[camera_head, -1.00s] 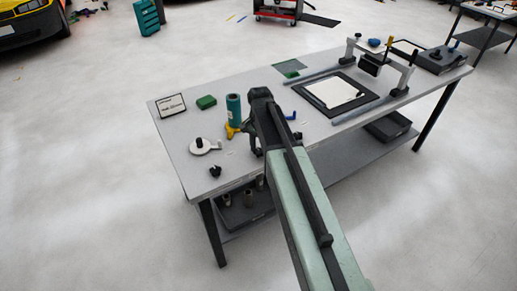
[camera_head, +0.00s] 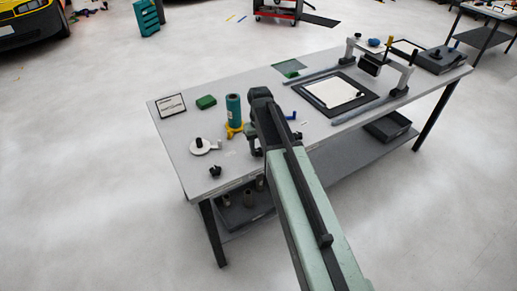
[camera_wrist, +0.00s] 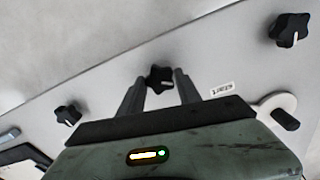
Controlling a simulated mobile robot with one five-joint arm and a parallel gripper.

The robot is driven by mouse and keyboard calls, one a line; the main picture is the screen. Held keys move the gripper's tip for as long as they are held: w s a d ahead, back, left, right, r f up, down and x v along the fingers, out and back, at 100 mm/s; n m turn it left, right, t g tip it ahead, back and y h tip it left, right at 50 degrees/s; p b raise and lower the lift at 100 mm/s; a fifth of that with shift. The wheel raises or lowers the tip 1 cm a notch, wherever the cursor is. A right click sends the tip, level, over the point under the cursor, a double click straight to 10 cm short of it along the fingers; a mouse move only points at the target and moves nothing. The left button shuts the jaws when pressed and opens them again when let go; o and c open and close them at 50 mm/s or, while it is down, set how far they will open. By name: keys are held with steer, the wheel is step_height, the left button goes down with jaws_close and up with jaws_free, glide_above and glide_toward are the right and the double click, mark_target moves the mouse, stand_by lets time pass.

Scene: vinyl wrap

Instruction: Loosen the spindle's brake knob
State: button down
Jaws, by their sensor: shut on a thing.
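My gripper (camera_wrist: 160,86) has a black star-shaped knob (camera_wrist: 159,76) between its two dark fingers in the wrist view and is shut on it. A white line marks the knob's top. The knob sits near the front edge of the workbench (camera_head: 180,158). In the camera_head view, my arm's dark end hides most of the fingers and the held knob. A teal cylinder (camera_head: 233,108) stands upright with a yellow part (camera_head: 235,130) at its foot, just left of my arm. A small label (camera_wrist: 222,90) lies right of the fingers in the wrist view; its text is unreadable.
Another black star knob (camera_wrist: 290,29) stands at upper right in the wrist view, and a third (camera_wrist: 67,115) at left. A white disc (camera_head: 201,147) with a black post lies left of the teal cylinder.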

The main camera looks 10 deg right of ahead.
mark_target(259, 151)
steer(key=n, duration=0.6)
steer(key=shift+n, duration=0.3)
steer(key=n, duration=0.5)
steer(key=shift+n, duration=0.4)
steer(key=c, duration=0.8)
jaws_free()
steer(key=shift+c, duration=0.2)
step_height(259, 151, up, 8)
steer(key=p, duration=0.8)
steer(key=shift+f, duration=0.1)
